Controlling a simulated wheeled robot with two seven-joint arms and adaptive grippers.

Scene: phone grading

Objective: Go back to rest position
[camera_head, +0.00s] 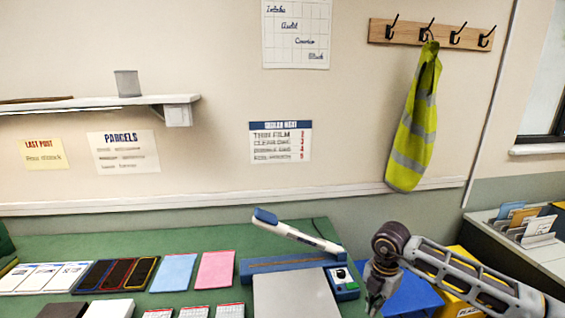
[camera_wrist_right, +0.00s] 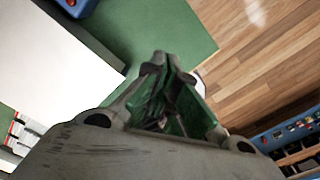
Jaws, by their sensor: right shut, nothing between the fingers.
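My right gripper (camera_head: 376,290) hangs down at the right end of the green table (camera_head: 215,240), just right of a small blue box with buttons (camera_head: 343,282). In the right wrist view my right gripper (camera_wrist_right: 164,62) points away from the camera with its fingertips together, shut and empty. The table's green edge and the wood floor show beyond it. My right arm reaches in from the right of the head view. My left arm and gripper are not in view.
A pale flat panel (camera_head: 293,295) lies left of my gripper, with a blue-and-white sealer (camera_head: 297,234) raised behind it. Pink (camera_head: 215,270) and blue (camera_head: 174,272) sheets, phones and cards lie further left. Blue and yellow bins (camera_head: 455,262) stand right of the table, near my arm.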

